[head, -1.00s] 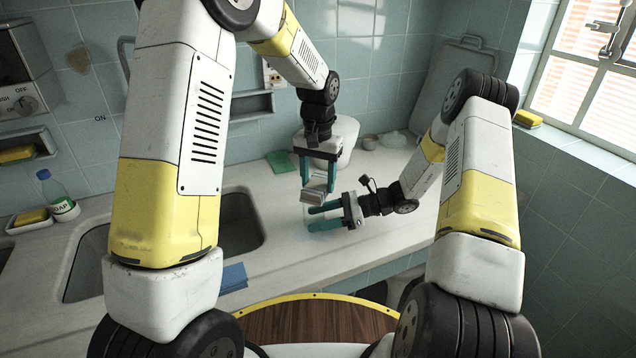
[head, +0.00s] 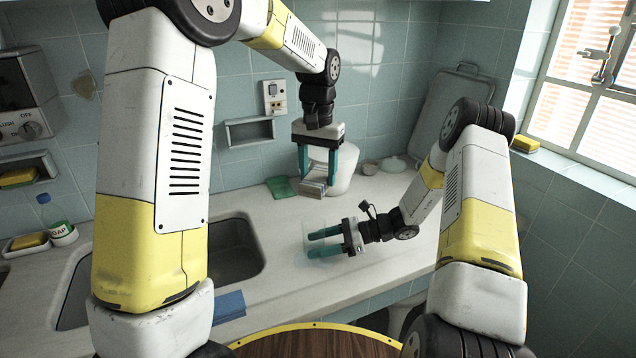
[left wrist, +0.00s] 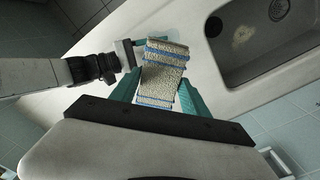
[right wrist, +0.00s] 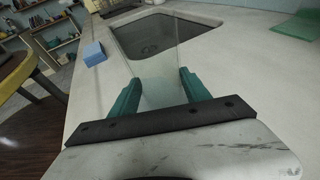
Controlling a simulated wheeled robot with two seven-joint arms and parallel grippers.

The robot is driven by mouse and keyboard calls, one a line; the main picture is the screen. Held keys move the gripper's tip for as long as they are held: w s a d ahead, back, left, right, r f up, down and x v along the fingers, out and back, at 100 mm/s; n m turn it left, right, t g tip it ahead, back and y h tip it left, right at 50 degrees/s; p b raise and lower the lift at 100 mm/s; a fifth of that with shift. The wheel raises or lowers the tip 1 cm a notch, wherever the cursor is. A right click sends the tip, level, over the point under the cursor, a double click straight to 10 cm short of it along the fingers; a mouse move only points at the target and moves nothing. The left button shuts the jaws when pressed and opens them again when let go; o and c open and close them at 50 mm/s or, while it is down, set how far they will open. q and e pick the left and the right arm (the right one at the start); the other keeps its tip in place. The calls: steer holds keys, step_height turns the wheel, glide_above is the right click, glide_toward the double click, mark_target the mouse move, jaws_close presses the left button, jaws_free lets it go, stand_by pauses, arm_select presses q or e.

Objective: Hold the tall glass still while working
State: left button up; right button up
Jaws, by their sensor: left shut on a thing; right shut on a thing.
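The tall glass (head: 325,228) is clear and faint in the head view, standing on the counter. My right gripper (head: 312,243) is shut on it from the right side, one finger seen above the other. In the right wrist view the transparent glass (right wrist: 165,75) sits between the two teal fingers. My left gripper (head: 317,178) is shut on a beige folded cloth (head: 312,188) and points down, behind and above the glass. In the left wrist view the cloth (left wrist: 163,72) shows blue stripes. The cloth appears apart from the glass.
A sink (head: 232,250) lies left of the glass, with a blue sponge (head: 229,306) at the counter's front edge. A green cloth (head: 280,188) and a white container (head: 345,170) are near the back wall.

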arm_select(q)
steer(key=shift+r, duration=2.9)
steer(key=a, duration=0.5)
arm_select(e)
steer(key=o, duration=1.1)
steer(key=shift+c, duration=0.2)
steer(key=shift+d, duration=0.1)
